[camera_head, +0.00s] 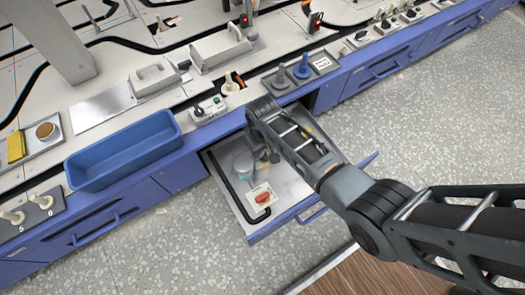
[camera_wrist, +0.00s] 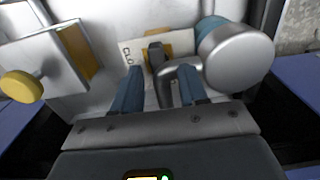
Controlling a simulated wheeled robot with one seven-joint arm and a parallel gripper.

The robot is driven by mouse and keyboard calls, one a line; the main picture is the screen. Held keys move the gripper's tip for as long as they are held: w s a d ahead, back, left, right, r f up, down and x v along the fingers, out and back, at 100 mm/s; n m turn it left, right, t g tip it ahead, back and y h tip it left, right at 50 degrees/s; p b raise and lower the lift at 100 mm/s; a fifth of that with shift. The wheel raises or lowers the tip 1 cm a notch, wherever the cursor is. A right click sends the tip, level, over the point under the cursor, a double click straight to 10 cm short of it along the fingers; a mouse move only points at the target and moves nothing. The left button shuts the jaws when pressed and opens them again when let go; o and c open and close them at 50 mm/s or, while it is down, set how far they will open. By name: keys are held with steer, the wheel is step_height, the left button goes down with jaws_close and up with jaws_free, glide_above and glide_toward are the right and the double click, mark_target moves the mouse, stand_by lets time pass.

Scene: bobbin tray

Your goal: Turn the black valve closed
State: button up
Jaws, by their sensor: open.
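The black valve (camera_wrist: 157,56) shows in the wrist view as a dark upright handle in front of a white plate (camera_wrist: 132,52) with partly hidden lettering. My gripper (camera_wrist: 160,78) is open, with one blue finger on each side of the handle. I cannot tell whether either finger touches the handle. In the head view my arm reaches down into an open drawer (camera_head: 225,168), and its end hides the valve there.
A silver cylinder (camera_wrist: 236,55) stands close by my right finger, and a yellow knob (camera_wrist: 21,86) on a box is at left. In the head view a red knob (camera_head: 262,198) and black tubing (camera_head: 234,193) are in the drawer. A blue bin (camera_head: 125,150) sits on the bench.

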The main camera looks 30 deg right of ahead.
jaws_close()
stand_by(0.4)
stand_by(0.4)
steer(key=m+p, duration=0.2)
steer(key=m, duration=0.2)
steer(key=shift+d+r, duration=0.1)
steer(key=m+p, duration=0.2)
steer(key=m, duration=0.2)
steer(key=shift+s+d+m, duration=0.1)
steer(key=shift+m, duration=0.2)
steer(key=m+p, duration=0.1)
steer(key=m, duration=0.4)
steer(key=shift+s, duration=0.1)
steer(key=shift+s+d+m+p, duration=0.1)
steer(key=shift+m+p, duration=0.4)
steer(key=shift+m, duration=1.6)
